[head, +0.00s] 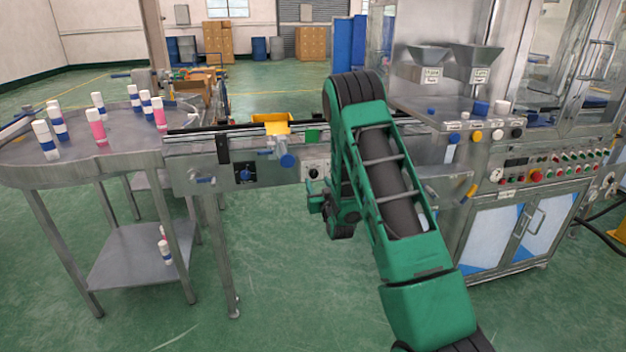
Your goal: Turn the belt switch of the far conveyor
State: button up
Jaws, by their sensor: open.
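A steel conveyor (275,178) runs from the round table to the machine. Its front panel carries a blue rotary knob (245,175) on a dark plate. A black rotary switch (314,173) on a pale plate sits further right, just left of my arm. I cannot tell from the labels which of them is the belt switch. My gripper (317,203) is small in view, low beside my green wrist, just below the black switch in the picture. It looks open and empty; its fingertips are partly unclear. My arm hides the conveyor right of the switch.
A blue-handled valve (287,160) juts from the conveyor front. The crimping machine (520,200) with buttons stands at right. The green floor before the conveyor is clear.

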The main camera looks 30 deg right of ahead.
aim_at(314, 175)
jog(key=x, duration=0.6)
jog(key=shift+s, duration=0.1)
jog(key=c, duration=1.1)
